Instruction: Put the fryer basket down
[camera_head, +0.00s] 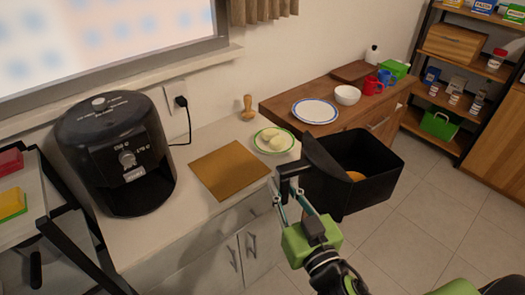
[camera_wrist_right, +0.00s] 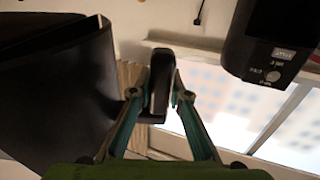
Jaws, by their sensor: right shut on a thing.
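The black fryer basket (camera_head: 362,196) hangs in the air in front of the counter, right of centre in the head view. Something orange-brown (camera_head: 355,176) lies inside it. My right gripper (camera_head: 288,188) is shut on the basket's handle; in the right wrist view the fingers (camera_wrist_right: 160,92) close around the dark handle, with the basket (camera_wrist_right: 55,90) at left. The black air fryer (camera_head: 115,150) stands on the left of the counter; part of it shows in the wrist view (camera_wrist_right: 275,40). My left gripper is not in view.
A brown board (camera_head: 230,171) lies flat on the white counter, with a plate of pale round food (camera_head: 273,140) and a wooden pestle-like object (camera_head: 248,107) nearby. A wooden cabinet (camera_head: 290,98) carries a blue-rimmed plate (camera_head: 315,111), a bowl and mugs. Shelves stand at right.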

